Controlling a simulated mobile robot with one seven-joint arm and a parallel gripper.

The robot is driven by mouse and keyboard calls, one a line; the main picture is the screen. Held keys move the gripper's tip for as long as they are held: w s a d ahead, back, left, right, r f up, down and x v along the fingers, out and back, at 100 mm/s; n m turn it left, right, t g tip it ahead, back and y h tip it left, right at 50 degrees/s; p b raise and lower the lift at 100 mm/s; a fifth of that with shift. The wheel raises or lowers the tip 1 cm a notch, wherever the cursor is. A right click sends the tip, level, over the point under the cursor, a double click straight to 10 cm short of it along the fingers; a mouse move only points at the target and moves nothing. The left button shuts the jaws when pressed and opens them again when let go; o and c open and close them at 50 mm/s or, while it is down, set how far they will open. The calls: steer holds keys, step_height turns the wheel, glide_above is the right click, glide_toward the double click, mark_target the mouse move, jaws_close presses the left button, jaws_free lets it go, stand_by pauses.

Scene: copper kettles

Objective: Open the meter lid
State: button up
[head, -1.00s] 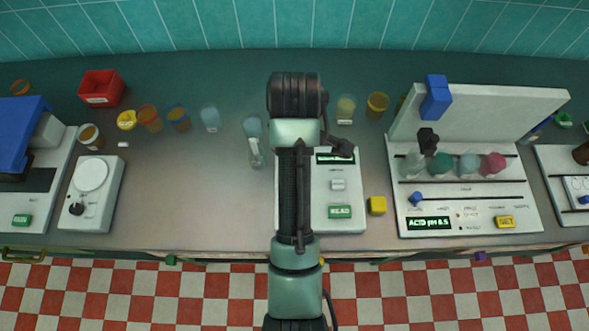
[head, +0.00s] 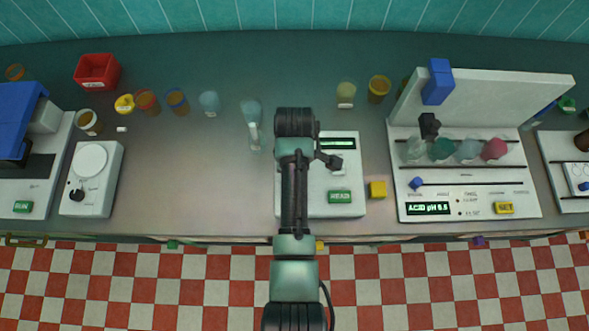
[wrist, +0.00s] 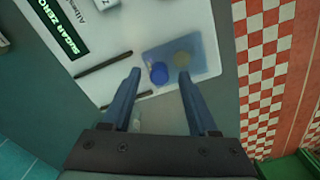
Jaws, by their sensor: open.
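The meter (head: 353,180) is a white box with a dark display and a green READ button. My arm covers its left part in the head view. In the wrist view the meter (wrist: 150,25) shows a translucent blue panel, which looks like the lid (wrist: 207,58), lying flat. A round blue knob (wrist: 159,73) sits at the panel's edge, with a pale disc beside it. My gripper (wrist: 159,71) is open and empty, its two blue fingertips on either side of the knob in the picture. I cannot tell how high above it they are. The head view hides the fingers.
A yellow cube (head: 377,189) stands just right of the meter. A white rack machine (head: 470,200) with coloured flasks is at the right. The counter left of the meter is mostly clear.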

steer(key=shift+f, duration=0.3)
jaws_close()
stand_by(1.3)
